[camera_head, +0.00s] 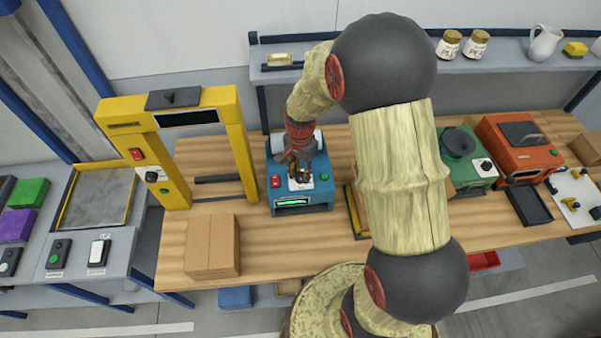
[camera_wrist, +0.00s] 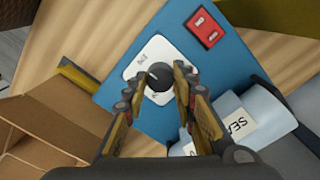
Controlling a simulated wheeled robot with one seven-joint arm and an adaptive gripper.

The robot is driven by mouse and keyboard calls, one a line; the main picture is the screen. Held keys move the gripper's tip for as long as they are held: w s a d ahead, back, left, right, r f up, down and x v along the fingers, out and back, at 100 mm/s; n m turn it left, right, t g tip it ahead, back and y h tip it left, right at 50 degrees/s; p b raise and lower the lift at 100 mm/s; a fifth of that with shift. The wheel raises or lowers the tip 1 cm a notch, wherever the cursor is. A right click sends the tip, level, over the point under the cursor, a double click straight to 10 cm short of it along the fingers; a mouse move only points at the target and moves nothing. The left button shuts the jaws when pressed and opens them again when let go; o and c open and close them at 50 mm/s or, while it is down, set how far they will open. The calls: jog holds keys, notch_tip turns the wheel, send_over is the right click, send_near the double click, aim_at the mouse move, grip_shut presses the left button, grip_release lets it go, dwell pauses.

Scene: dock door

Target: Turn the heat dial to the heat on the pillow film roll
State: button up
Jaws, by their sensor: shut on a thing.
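The blue machine (camera_head: 311,200) stands on the wooden bench, with a lit green display on its front. Its heat dial (camera_wrist: 159,76) is a dark round knob on a white plate with letters too small to read. My gripper (camera_wrist: 167,79) is over the plate, with its fingers closed on either side of the knob. In the head view my gripper (camera_head: 299,168) hides most of the knob. A pale film roll (camera_wrist: 262,108) with a label starting "SEA" lies at the machine; the rest of the label is hidden. I cannot tell whether it is the pillow film roll.
A red switch (camera_wrist: 204,27) is beside the dial plate. A yellow frame (camera_head: 180,120) stands left of the machine, with a cardboard box (camera_head: 212,246) in front. Green (camera_head: 468,160) and orange (camera_head: 520,145) machines stand to the right. My arm covers the middle of the bench.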

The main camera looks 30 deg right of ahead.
aim_at(300, 175)
dwell(0.4)
jog(key=o, duration=1)
jog(key=shift+o, duration=0.8)
notch_tip(300, 175, up, 12)
